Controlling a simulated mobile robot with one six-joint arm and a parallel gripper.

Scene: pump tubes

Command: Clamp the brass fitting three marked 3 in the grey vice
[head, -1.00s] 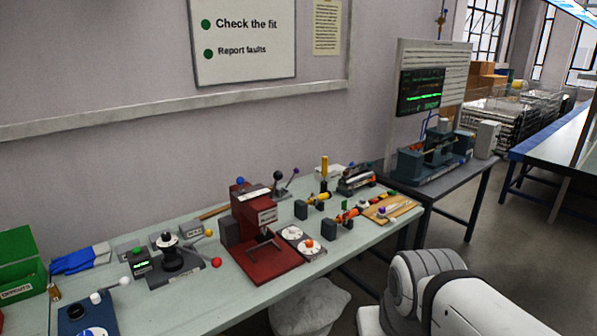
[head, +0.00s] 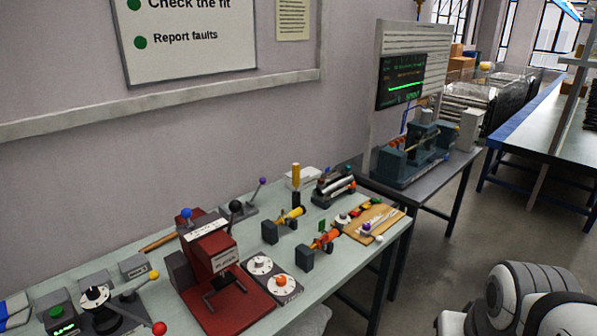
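I cannot pick out a brass fitting marked 3 in the head view; any markings on the small parts are too small to read. I cannot tell for certain which device is the grey vice. Small grey labelled blocks (head: 133,266) stand on the bench left of the red press. A grey base with a purple-knobbed lever (head: 252,202) stands behind the press. My gripper is out of view; only a white part of my own arm shows at the lower right.
The pale green bench (head: 345,262) is crowded. A red press (head: 222,270), a dial plate (head: 272,278), orange and yellow tube fixtures (head: 322,240) and a wooden board (head: 372,222) stand on it. A second table (head: 440,180) bears a teal machine (head: 415,150).

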